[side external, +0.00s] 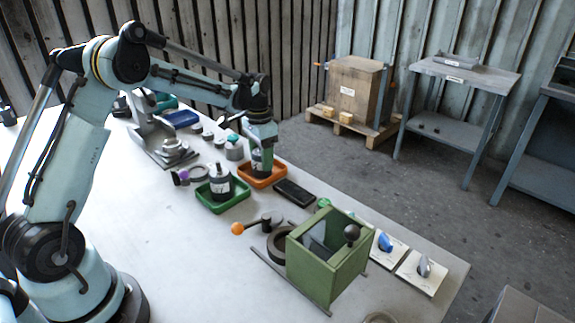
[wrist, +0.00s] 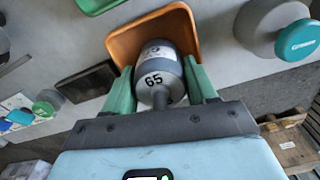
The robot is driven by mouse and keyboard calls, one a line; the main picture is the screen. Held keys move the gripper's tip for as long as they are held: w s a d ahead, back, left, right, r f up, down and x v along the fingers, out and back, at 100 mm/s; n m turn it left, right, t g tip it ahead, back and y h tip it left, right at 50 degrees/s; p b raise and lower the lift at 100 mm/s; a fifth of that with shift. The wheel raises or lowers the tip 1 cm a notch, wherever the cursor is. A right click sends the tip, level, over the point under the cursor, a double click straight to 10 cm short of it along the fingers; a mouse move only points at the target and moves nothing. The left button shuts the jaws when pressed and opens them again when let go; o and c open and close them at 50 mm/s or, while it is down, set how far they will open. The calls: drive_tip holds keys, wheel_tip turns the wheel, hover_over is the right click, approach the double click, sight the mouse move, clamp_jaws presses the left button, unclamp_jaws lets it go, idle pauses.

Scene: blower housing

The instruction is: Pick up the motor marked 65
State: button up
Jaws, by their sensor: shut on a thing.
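The motor marked 65 (wrist: 158,75) is a grey cylinder with a white label and a shaft end pointing toward the wrist camera. My gripper (wrist: 161,85) has its two green fingers on either side of the motor and is shut on it. In the side external view my gripper (side external: 262,145) is over the orange tray (side external: 270,179), with the motor (side external: 258,162) partly hidden between the fingers. The orange tray also shows behind the motor in the wrist view (wrist: 125,45). I cannot tell whether the motor still touches the tray.
A green tray (side external: 238,203) holding another dark motor (side external: 220,182) stands close by on the left. A black flat tray (side external: 293,192) lies to the right. The open green housing box (side external: 305,266) stands nearer the front. The table's left front area is clear.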

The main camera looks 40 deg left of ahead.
drive_tip(key=shift+c, duration=0.8)
drive_tip(key=shift+r, duration=0.1)
